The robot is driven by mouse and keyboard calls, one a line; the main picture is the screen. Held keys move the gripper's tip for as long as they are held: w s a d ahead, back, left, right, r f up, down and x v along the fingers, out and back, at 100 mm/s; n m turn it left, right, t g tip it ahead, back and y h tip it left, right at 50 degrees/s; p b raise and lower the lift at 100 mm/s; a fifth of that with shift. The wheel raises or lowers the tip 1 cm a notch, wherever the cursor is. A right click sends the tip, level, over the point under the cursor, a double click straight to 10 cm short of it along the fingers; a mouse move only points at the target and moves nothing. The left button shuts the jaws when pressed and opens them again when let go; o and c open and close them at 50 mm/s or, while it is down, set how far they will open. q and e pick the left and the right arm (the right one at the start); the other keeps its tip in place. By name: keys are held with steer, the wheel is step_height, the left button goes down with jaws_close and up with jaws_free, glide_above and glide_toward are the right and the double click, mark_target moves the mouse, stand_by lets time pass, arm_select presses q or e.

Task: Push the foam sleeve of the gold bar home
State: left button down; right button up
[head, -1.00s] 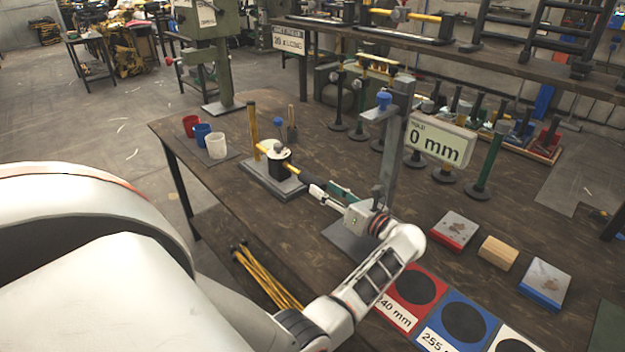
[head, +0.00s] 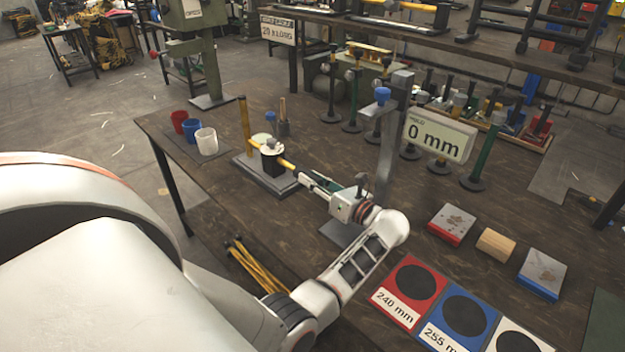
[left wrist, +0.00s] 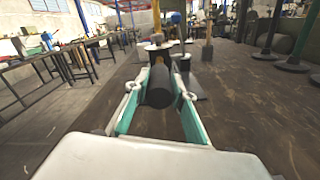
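Narrow gaps show beside the sleeve's near end; contact near the fingertips cannot be told. My right gripper is out of view.
A grey post (head: 390,140) with a "0 mm" display (head: 439,135) stands right of the gripper. Red, blue and white cups (head: 206,141) stand at the left. Blocks (head: 496,244) and coloured mats (head: 408,291) lie at the right.

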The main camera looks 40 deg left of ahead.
mark_target(294, 167)
arm_select(q)
steer(key=a, duration=0.2)
steer(key=a+b, duration=0.1)
steer(key=a, duration=0.1)
steer(key=a+b, duration=0.1)
steer(key=a, duration=0.2)
steer(key=shift+w+f, duration=0.15)
steer(key=shift+w, duration=0.15)
steer(key=shift+a, duration=0.25)
steer(key=shift+r, duration=0.2)
steer(key=c, duration=1.7)
jaws_free()
